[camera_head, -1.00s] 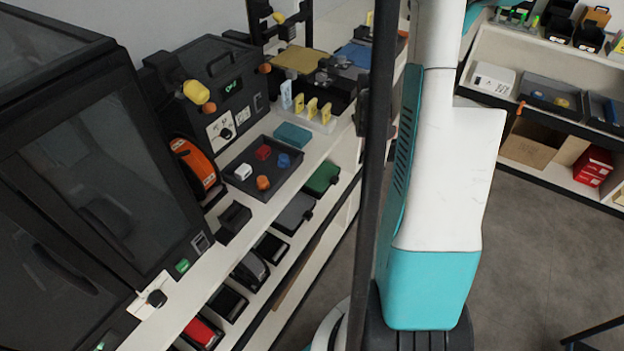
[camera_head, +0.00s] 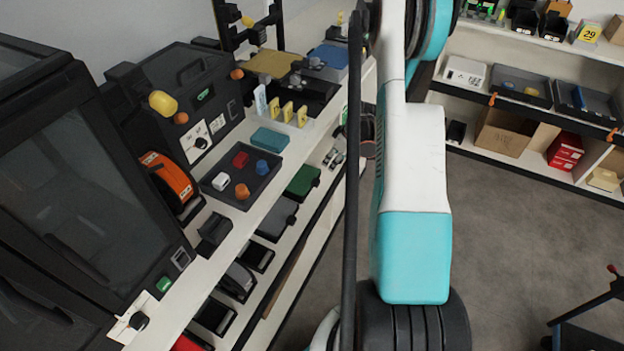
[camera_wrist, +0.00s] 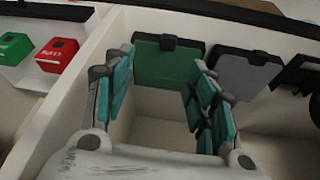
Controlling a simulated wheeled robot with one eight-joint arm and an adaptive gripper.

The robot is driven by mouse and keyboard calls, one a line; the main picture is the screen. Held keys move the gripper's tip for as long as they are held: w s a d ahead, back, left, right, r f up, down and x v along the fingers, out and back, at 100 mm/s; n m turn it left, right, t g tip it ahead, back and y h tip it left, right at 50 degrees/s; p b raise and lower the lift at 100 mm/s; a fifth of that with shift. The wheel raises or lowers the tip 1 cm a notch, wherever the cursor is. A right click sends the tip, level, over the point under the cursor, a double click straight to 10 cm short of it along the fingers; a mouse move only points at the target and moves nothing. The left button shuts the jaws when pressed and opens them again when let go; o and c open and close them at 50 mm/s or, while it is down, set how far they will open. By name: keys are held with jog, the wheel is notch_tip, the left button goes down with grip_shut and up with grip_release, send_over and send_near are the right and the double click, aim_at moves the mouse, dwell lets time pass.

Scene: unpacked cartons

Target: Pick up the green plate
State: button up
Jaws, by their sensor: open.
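The green plate (camera_wrist: 166,66) is a flat green piece with a dark clip at its top edge, in a white shelf compartment in the wrist view. In the head view it shows as a green piece (camera_head: 303,181) on the shelf below the bench top. My gripper (camera_wrist: 160,75) is open in the wrist view, with its teal-padded fingers spread to the left and right of the plate. Nothing is between the pads close to the camera. The gripper's fingers are not clear in the head view, where my arm stands to the right of the shelf.
A grey plate (camera_wrist: 246,70) with a dark clip stands right of the green one. A white divider (camera_wrist: 75,92) is on the left, with red (camera_wrist: 57,56) and green (camera_wrist: 14,48) boxes beyond it. A dark tray (camera_head: 240,178) with small blocks sits on the bench.

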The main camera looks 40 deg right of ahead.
notch_tip(320, 180, down, 2)
jog(key=f+n+y, duration=0.1)
jog(key=b, duration=0.3)
send_over(318, 181)
jog(key=s, duration=0.3)
notch_tip(318, 181, down, 8)
jog(key=shift+n, duration=0.3)
jog(key=shift+w+d+b+x, duration=0.1)
jog(key=shift+b+x, duration=0.35)
jog(key=shift+x, duration=0.4)
jog(key=shift+w+d+b+x, duration=0.1)
jog(key=shift+b+x, duration=0.4)
jog(key=shift+x, duration=0.35)
jog(key=shift+w+d+b+x, duration=0.15)
jog(key=shift+b+x, duration=0.3)
jog(key=shift+x, duration=0.45)
jog(key=shift+a+r, duration=0.1)
jog(key=shift+r, duration=0.1)
jog(key=shift+c, duration=0.3)
grip_shut()
